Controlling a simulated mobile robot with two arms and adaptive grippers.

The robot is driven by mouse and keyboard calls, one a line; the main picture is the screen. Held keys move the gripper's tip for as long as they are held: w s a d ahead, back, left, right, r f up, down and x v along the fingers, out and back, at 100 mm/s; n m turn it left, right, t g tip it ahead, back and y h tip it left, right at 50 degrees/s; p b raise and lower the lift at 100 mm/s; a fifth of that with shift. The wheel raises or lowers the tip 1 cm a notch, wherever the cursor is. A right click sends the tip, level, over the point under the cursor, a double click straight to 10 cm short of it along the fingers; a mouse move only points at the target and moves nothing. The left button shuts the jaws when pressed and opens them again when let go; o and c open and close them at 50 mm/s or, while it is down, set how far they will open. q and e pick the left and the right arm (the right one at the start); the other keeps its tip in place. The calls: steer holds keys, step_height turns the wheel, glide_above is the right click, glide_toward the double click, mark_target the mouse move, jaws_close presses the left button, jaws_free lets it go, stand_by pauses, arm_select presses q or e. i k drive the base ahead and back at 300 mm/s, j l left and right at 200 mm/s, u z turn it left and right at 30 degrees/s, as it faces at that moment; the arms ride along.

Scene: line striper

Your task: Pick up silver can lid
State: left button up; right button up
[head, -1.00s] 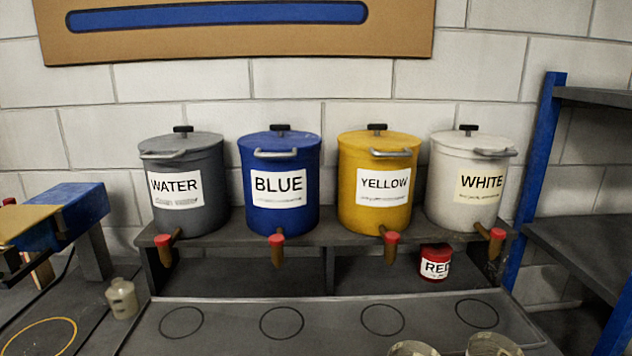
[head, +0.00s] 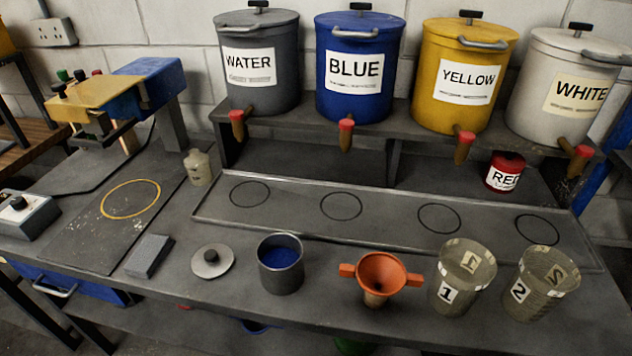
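The silver can lid (head: 213,261) is a round grey disc with a dark knob in its middle. It lies flat on the dark workbench, near the front, in the head view. To its right stands an open grey can (head: 281,264) with blue content inside. To its left lies a grey rectangular block (head: 149,256). The lid is apart from both. Neither of my grippers shows in the head view.
An orange funnel (head: 380,276) and two clear cups, 1 (head: 459,277) and 2 (head: 540,283), stand right of the can. Behind is a shallow tray (head: 300,217) with marked circles. Labelled tanks with taps line the back shelf. A small bottle (head: 198,168) stands behind the lid.

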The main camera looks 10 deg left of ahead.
mark_target(213, 259)
steer(key=k+u, duration=0.1)
steer(key=u, duration=0.95)
